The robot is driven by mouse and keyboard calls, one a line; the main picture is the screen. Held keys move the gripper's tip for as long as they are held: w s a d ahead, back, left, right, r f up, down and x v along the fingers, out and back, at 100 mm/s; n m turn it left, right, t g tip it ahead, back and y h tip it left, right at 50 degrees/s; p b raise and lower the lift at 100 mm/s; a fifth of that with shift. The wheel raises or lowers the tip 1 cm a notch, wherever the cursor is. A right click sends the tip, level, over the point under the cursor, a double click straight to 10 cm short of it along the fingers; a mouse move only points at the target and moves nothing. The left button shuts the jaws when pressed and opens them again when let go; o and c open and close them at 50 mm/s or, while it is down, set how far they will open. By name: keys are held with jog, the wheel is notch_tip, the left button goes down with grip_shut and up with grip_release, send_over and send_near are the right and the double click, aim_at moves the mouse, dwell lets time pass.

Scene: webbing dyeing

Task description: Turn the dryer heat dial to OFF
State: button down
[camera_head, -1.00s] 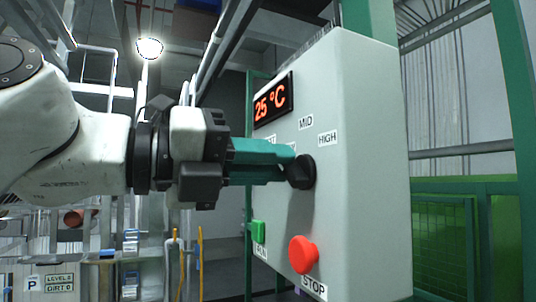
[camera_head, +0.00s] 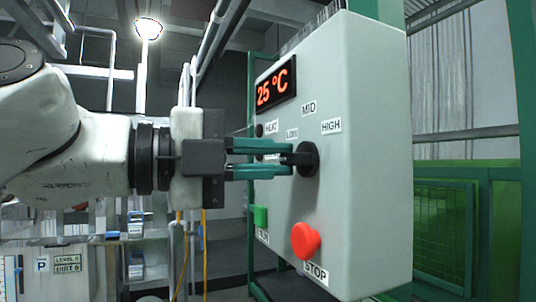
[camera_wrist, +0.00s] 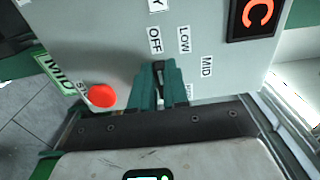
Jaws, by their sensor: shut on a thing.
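The black heat dial (camera_head: 309,160) is on the front of the pale grey control box, with LOW, MID and HIGH labels around it in the head view. My gripper (camera_head: 290,158) has its two teal fingers, one above the other, shut on the dial's protruding grip. In the wrist view the fingers (camera_wrist: 159,75) stand either side of the dial's dark grip (camera_wrist: 159,66). The OFF label (camera_wrist: 154,40) is just above the fingertips there, with LOW (camera_wrist: 184,40) beside it. The fingers hide most of the dial, so its exact setting is unclear.
The red STOP button (camera_head: 305,240) and the green button (camera_head: 260,216) sit below the dial on the box (camera_head: 365,190). A display (camera_head: 276,87) above reads 25 °C. Green framing (camera_head: 450,235) stands right of the box.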

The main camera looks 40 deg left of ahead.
jog(key=shift+a, duration=0.1)
dwell(0.3)
jog(key=c, duration=1.1)
grip_release()
jog(key=b+v, duration=0.2)
jog(key=v, duration=0.8)
jog(key=shift+s+a, duration=0.1)
jog(key=shift+s, duration=0.3)
